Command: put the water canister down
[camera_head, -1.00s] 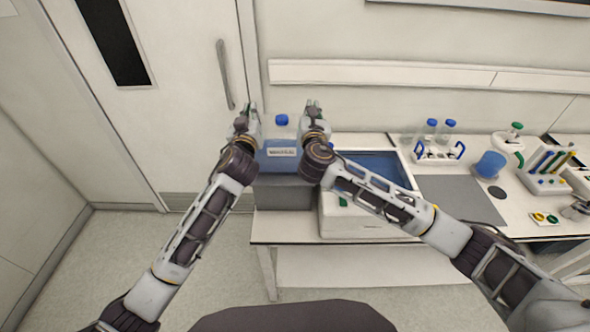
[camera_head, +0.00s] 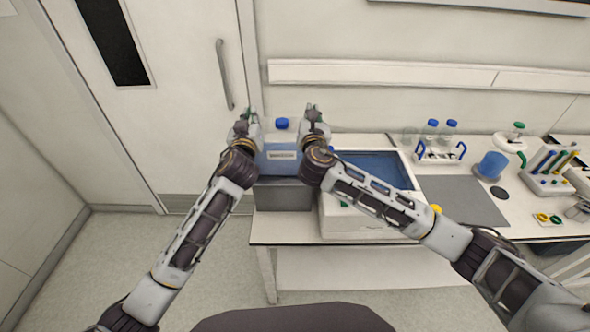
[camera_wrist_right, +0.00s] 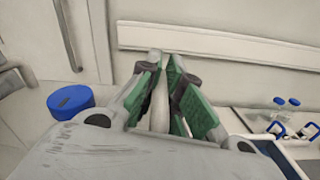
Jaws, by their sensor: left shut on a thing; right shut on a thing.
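The water canister (camera_head: 281,160) is a translucent blue box with a white label and a blue cap (camera_head: 282,124). In the head view it is upright between my two grippers, above or on a grey block (camera_head: 284,197) at the bench's left end; contact below cannot be told. My left gripper (camera_head: 249,118) is shut on the canister's left side. My right gripper (camera_head: 313,112) is shut on its right side. In the right wrist view the green-padded fingers (camera_wrist_right: 164,95) are close together around a pale handle, and the blue cap (camera_wrist_right: 71,99) is at left.
A white bath with blue liquid (camera_head: 375,168) stands right of the canister. Further right are a bottle rack (camera_head: 438,154), a grey mat (camera_head: 460,200), a blue beaker (camera_head: 491,165) and a tube rack (camera_head: 547,182). A door (camera_head: 165,90) is at left.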

